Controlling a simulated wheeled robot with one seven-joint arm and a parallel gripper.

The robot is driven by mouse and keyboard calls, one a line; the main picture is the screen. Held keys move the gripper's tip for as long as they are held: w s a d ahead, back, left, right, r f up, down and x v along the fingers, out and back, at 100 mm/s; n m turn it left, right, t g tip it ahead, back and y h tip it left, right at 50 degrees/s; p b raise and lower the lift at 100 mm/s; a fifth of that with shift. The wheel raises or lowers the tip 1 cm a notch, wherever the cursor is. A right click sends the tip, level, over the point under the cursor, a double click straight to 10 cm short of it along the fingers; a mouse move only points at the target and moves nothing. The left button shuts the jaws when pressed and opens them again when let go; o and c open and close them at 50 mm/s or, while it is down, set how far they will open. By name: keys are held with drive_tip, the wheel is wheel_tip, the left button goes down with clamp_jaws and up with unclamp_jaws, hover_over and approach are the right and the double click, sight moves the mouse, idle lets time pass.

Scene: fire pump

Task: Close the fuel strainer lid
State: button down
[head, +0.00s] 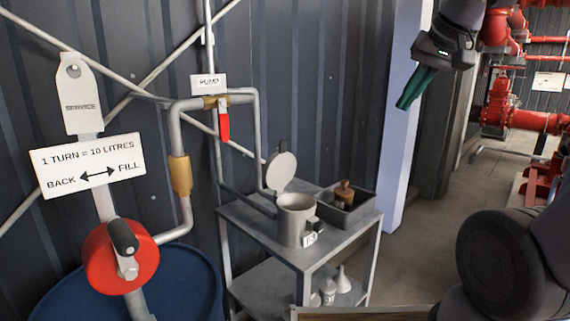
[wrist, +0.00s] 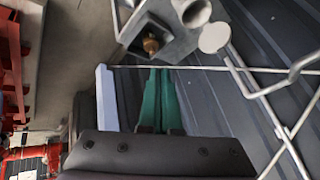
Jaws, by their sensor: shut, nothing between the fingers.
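The fuel strainer is a grey cylindrical pot (head: 296,222) on a metal stand. Its round lid (head: 281,171) stands tilted up at the pot's back left, so the pot is open. In the wrist view the pot (wrist: 194,12) and the pale round lid (wrist: 214,37) show apart at the top. My gripper (head: 405,106) is high at the upper right in the head view, well away from the pot. Its green fingers (wrist: 160,98) are together with nothing between them.
A grey tray (head: 327,209) with a brown-topped item sits right of the pot. A PUMP pipe with a red handle (head: 223,126) rises behind. A red crank wheel (head: 100,270) stands over a blue drum (head: 190,285) at left. A pale post (head: 400,150) stands near my gripper.

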drive_tip(key=w+a+r+n+g, duration=0.1)
drive_tip(key=w+a+n, duration=0.4)
drive_tip(key=w+a, duration=0.6)
drive_tip(key=n+g+y, duration=0.1)
drive_tip(key=n+g, duration=0.1)
drive_tip(key=n, duration=0.4)
hover_over(280, 152)
wheel_tip(280, 152, down, 5)
drive_tip(key=x, duration=0.3)
drive_tip(key=d+x, duration=0.1)
drive_tip(key=x, duration=0.5)
drive_tip(key=shift+s+d+f, duration=0.3)
drive_tip(key=shift+f, duration=0.05)
drive_tip(key=shift+s+d+f, duration=0.15)
drive_tip(key=shift+s+d, duration=0.25)
drive_tip(key=shift+d+y, duration=0.1)
drive_tip(key=shift+y, duration=0.2)
